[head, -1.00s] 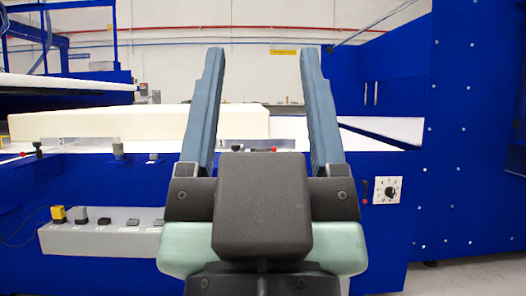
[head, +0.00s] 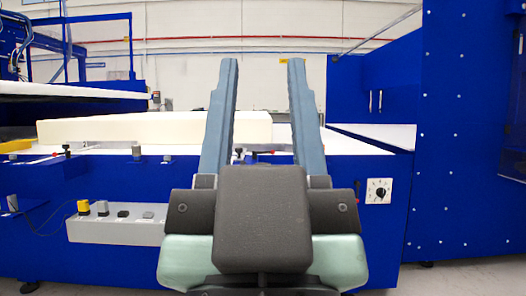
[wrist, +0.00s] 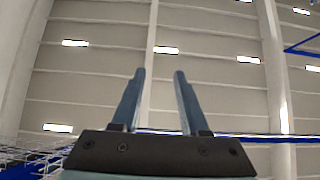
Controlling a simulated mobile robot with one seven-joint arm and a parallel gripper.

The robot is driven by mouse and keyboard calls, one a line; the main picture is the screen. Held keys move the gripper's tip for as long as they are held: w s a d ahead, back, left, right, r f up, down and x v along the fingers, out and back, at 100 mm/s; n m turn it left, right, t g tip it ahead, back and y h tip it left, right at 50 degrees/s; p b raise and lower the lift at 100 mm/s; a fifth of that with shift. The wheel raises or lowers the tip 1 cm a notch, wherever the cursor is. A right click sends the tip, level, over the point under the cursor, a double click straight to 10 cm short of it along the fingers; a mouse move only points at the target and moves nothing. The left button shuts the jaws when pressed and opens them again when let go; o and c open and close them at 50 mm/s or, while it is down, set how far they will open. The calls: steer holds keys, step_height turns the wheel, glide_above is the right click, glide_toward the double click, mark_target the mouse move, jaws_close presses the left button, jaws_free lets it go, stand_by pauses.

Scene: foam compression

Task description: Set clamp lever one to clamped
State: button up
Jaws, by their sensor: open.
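A clamp lever with a black knob and a red tip (head: 240,152) stands on the front edge of the white table, seen between my fingers in the head view. The gripper partly hides its surroundings, and I cannot tell its exact position. My gripper (head: 263,65) is open and empty, fingers pointing up, nearer the camera than the lever and apart from it. In the wrist view the open fingers (wrist: 160,72) show against the ceiling. A second black-knobbed lever (head: 67,149) stands farther left on the same edge.
A cream foam block (head: 150,130) lies on the table behind the levers. A grey button box (head: 115,230) with a yellow switch is on the blue front at left. A dial (head: 378,190) is at right, beside a tall blue cabinet (head: 465,130).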

step_height(320, 180, up, 5)
steer(key=p, duration=0.4)
steer(key=shift+p, duration=0.3)
jaws_close()
step_height(320, 180, up, 46)
steer(key=p, duration=4.6)
